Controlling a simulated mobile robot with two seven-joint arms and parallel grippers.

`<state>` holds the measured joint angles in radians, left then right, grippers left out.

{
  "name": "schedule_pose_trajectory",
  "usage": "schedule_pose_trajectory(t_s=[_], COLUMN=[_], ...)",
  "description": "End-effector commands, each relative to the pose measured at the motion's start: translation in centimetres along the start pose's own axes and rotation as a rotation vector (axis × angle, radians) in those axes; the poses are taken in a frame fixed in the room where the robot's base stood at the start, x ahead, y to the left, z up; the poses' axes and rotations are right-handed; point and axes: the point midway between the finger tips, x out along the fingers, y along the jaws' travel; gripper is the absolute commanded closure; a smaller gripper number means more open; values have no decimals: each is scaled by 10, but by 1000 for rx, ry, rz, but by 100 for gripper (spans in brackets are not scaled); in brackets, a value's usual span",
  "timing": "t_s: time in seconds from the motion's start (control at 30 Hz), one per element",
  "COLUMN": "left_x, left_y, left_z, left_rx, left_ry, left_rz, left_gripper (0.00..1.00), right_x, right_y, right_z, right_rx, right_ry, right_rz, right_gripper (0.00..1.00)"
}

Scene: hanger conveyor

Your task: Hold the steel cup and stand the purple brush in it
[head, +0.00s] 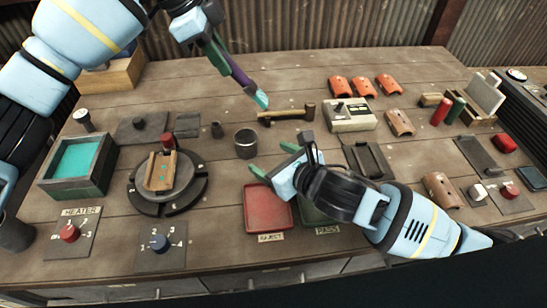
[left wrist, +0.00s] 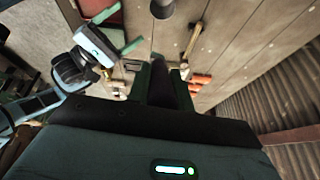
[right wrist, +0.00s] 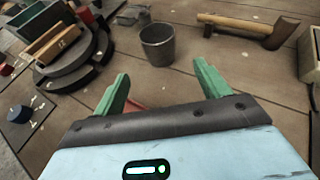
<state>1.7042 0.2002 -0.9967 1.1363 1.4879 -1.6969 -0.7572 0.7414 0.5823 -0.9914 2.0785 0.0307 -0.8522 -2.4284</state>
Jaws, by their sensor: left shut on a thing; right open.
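The steel cup (head: 246,143) stands upright on the wooden table, left of the hammer; it also shows in the right wrist view (right wrist: 158,44) and the left wrist view (left wrist: 162,8). My left gripper (head: 214,50) is shut on the purple brush (head: 240,75), holding it tilted above the table, teal tip down and to the right. The tip (head: 262,100) is above and right of the cup. My right gripper (head: 273,161) is open and empty in front of the cup; its green fingers (right wrist: 160,90) point toward the cup, apart from it.
A hammer (head: 287,114) lies right of the cup. A round turntable (head: 140,193) with a wooden block is on the left. A red tray (head: 268,210) and a green tray (head: 316,212) are at the front.

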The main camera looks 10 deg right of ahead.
Motion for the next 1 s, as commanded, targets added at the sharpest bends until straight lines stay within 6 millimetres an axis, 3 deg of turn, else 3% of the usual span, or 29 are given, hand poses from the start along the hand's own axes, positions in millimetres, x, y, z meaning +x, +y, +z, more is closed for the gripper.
schedule_pose_trajectory(t_s=[0.27,1.0], left_x=[0,0], left_y=[0,0], left_z=[0,0], left_rx=[0,0], left_ry=[0,0], left_rz=[0,0], left_gripper=[100,100], right_x=[8,108], right_y=[0,0], right_z=[0,1], right_rx=[0,1], right_ry=[-1,-2], right_rz=[0,0], right_gripper=[25,25])
